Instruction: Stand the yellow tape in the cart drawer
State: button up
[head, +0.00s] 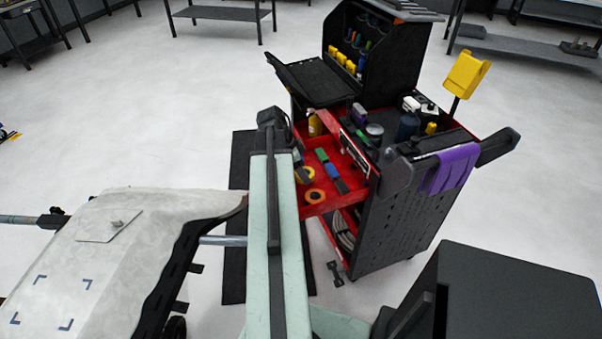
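The cart drawer (319,143) is red, pulled out on the left side of the black tool cart. A yellow tape roll (309,174) is in the drawer by its left side, close to my arm; its left part seems hidden, and I cannot tell if it lies flat or stands. An orange roll (314,196) lies just in front of it. My pale green arm reaches up the middle of the view. Its dark end, my gripper (272,119), is at the drawer's left edge. The fingers are not clear, so I cannot tell whether they are open or hold anything.
Green, blue and dark tools (329,165) and a yellow bottle (315,124) are in the drawer. A purple cloth (450,168) hangs on the cart's right. A pale panel (130,250) stands left of my arm. A black mat (240,170) lies on open floor.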

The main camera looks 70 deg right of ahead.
jog(key=shift+f+b, duration=0.7)
dwell(0.6)
jog(key=o, duration=1.4)
jog(key=shift+o, duration=0.2)
jog(key=p+v, duration=0.7)
jog(key=v, duration=0.1)
jog(key=shift+f, duration=0.1)
